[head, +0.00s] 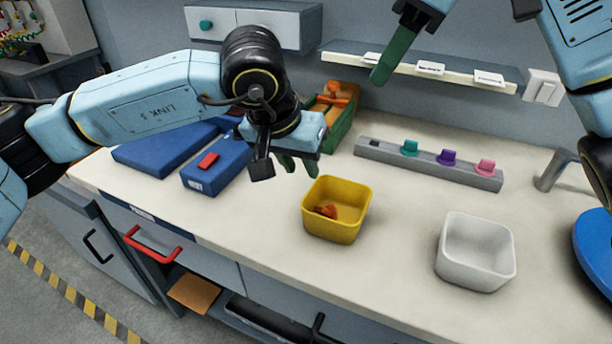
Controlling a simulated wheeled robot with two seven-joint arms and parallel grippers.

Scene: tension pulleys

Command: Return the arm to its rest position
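My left arm reaches in from the left over the workbench (400,235). Its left gripper (297,165) points down above the bench, behind and a little left of the yellow bin (333,225). Its green fingers look slightly apart, with nothing seen between them. Orange-brown pieces (326,211) lie in the yellow bin. My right arm is at the upper right, partly out of the frame. One green finger (392,55) of its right gripper shows in front of the wall shelf; the rest is cut off, so its opening cannot be judged.
A white bin (476,252) stands at the front right. A grey rail (429,164) with coloured pieces lies behind it. Blue cases (217,166) are at the left, and a green bin (343,124) with orange pieces is at the back. A blue round object (596,250) is at the right.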

